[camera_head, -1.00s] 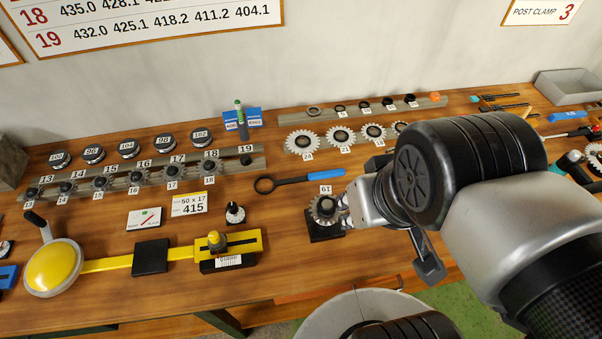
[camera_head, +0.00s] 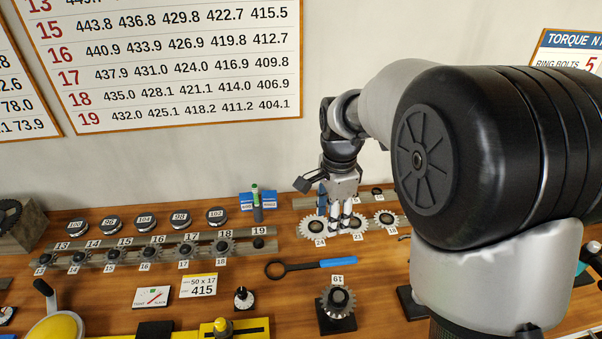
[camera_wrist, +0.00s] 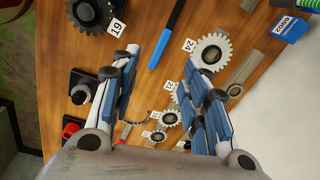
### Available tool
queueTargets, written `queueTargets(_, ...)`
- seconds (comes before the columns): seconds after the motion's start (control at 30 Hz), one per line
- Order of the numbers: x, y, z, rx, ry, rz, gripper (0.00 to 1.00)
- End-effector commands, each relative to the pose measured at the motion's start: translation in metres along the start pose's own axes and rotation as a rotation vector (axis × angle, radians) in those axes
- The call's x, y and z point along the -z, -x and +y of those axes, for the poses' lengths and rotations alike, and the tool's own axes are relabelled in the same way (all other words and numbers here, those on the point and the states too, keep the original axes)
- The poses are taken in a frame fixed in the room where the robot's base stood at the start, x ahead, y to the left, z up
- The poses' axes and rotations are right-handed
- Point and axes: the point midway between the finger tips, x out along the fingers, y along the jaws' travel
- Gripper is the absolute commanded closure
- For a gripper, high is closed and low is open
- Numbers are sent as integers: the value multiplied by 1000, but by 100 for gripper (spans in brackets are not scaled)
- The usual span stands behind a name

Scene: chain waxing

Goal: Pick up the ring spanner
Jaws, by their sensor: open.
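The ring spanner (camera_head: 322,265) lies flat on the bench, its black ring at the left and its blue handle towards the right. In the wrist view only part of it shows, with the blue handle (camera_wrist: 168,35) near the top, beyond the fingertips. My gripper (camera_head: 341,222) points down over the white sprockets at the back of the bench, behind the spanner and apart from it. In the wrist view my gripper (camera_wrist: 160,65) has its two blue-padded fingers spread, with nothing between them but bench and sprockets below.
White sprockets (camera_head: 386,220) lie under and beside my gripper. A sprocket on a black stand (camera_head: 337,308) is in front of the spanner's handle. The numbered sprocket rack (camera_head: 205,247) is at the left, and a small black-based knob (camera_head: 243,299) stands front left of the ring.

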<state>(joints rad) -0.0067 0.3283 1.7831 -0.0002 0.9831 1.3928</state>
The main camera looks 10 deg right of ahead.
Motion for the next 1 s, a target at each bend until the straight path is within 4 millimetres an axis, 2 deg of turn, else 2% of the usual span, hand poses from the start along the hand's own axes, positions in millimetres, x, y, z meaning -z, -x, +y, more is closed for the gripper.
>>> queueTargets(0.03, 1, -12, -9, -19, -53, -3, 58)
queueTargets(0.1, 2, -24, -17, -34, -116, -4, 58)
queueTargets(0.2, 3, -34, -23, -45, -169, -4, 58)
queueTargets(0.37, 3, -56, -23, -50, -187, -4, 58)
queueTargets(0.73, 2, -135, -18, -51, -185, -5, 58)
queueTargets(0.9, 2, -155, -18, -48, -184, -4, 58)
queueTargets(1.0, 2, -158, -18, -47, -184, -4, 58)
